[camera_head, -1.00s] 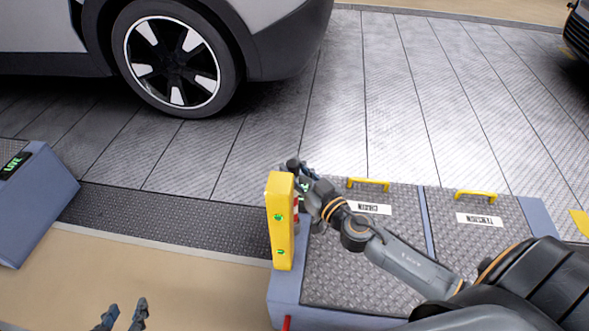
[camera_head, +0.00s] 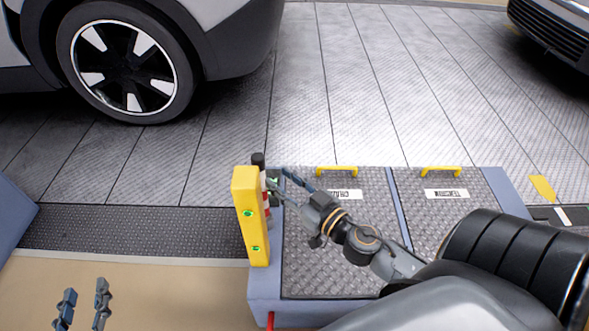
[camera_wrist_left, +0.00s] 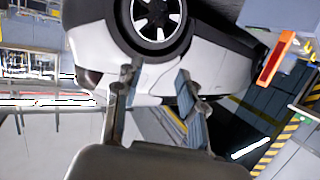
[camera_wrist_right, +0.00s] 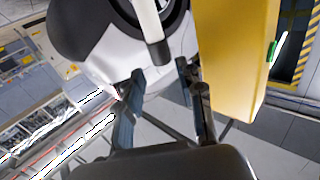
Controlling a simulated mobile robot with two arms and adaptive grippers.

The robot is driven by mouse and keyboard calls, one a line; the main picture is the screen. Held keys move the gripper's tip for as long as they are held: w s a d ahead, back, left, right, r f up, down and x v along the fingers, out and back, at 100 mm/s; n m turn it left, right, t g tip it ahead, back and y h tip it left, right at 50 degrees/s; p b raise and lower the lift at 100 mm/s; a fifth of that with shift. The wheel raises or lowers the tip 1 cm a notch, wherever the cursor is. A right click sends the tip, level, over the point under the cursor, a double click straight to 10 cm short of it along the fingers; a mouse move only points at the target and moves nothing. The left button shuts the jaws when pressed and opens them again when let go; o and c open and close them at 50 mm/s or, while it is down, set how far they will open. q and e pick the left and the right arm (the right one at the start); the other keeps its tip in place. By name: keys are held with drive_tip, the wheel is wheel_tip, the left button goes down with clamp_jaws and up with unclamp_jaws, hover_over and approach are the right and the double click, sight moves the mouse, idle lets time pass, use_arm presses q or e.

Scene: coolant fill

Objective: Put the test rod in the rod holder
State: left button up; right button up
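The test rod (camera_head: 266,190), with a black cap and red and white bands, stands upright close behind the yellow post (camera_head: 250,215). The post hides its lower part, so I cannot tell how it is seated. A dark part with a green spot beside it, perhaps the rod holder, is mostly covered. In the right wrist view the rod's pale shaft (camera_wrist_right: 148,20) is in front of the fingers, beside the yellow post. My right gripper (camera_head: 284,189) is open and empty, just right of the rod. My left gripper (camera_head: 84,306) is open and empty, low at the left.
The post stands at the left corner of a blue-grey cabinet with two lids (camera_head: 330,240) and yellow handles (camera_head: 337,170). A car wheel (camera_head: 122,62) is behind at the left, another car (camera_head: 555,35) at the right.

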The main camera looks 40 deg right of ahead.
use_arm(q)
drive_tip(key=r+t, duration=0.1)
drive_tip(key=r, duration=0.1)
drive_tip(key=w+d+r+t, duration=0.1)
drive_tip(key=r, duration=0.1)
drive_tip(key=shift+t+h+b, duration=0.3)
drive_tip(key=shift+h, duration=0.1)
use_arm(e)
drive_tip(key=s, duration=0.3)
drive_tip(key=shift+s+d, duration=0.25)
drive_tip(key=shift+s, duration=0.05)
use_arm(q)
drive_tip(key=shift+a+f, duration=0.1)
